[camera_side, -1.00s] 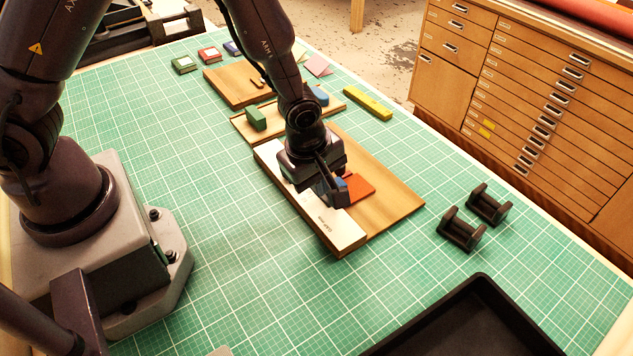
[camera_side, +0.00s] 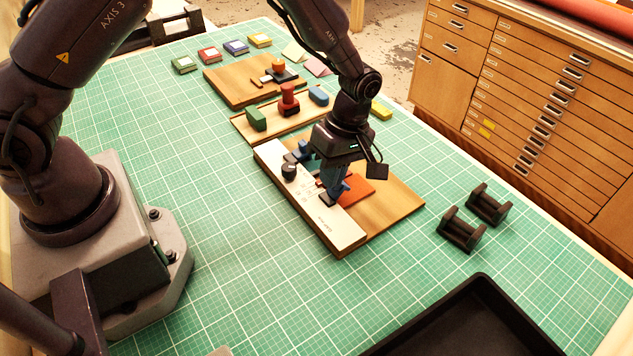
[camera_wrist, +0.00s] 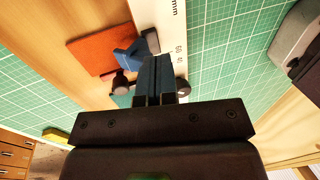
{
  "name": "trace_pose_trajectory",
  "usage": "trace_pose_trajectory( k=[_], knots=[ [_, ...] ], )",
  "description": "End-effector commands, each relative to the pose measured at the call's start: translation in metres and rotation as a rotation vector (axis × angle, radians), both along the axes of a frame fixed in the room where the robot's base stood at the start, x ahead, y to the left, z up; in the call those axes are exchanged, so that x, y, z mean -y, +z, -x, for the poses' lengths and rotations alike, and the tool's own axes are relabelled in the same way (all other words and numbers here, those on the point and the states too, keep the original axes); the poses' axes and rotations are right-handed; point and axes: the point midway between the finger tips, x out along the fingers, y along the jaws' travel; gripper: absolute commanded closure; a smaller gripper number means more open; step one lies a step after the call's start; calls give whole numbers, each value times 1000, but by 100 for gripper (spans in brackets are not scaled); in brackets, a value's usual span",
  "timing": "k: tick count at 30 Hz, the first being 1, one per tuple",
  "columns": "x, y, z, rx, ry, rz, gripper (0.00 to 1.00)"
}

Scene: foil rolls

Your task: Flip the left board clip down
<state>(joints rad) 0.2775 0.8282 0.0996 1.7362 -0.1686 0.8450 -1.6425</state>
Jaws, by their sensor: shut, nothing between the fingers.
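The wooden board (camera_side: 395,205) lies on the mat with a pale ruler strip (camera_side: 335,228) along its near-left long side and an orange-red sheet (camera_side: 357,190) on it. One blue clip (camera_side: 342,188) with a dark pad stands by the sheet; it also shows in the wrist view (camera_wrist: 128,56), its pad toward the strip. Another blue clip (camera_side: 300,154) is at the strip's far end, left of my gripper in the side view. My gripper (camera_side: 328,180) is shut and empty above the board between the clips. In the wrist view its fingers (camera_wrist: 155,75) partly cover the strip.
A dark round knob (camera_side: 289,172) stands on the strip. Behind is a wooden rack (camera_side: 240,126) with a green block (camera_side: 256,119), a red piece (camera_side: 289,100) and a blue block (camera_side: 318,95). Black holders (camera_side: 461,232) and a black tray (camera_side: 480,290) are right.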

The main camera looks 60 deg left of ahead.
Motion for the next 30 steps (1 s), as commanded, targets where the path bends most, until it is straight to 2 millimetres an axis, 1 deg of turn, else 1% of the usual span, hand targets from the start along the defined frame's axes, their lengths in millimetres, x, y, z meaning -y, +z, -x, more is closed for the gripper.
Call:
trace_pose_trajectory(
  k=[3, 13, 22, 30],
  knots=[
    [0, -1, -7, -98, 0, 0, 100],
    [0, -1, -3, -90, 0, -1, 100],
    [0, -8, 8, -89, 0, -1, 100],
    [0, -8, 9, -89, 0, -1, 100]
  ],
)
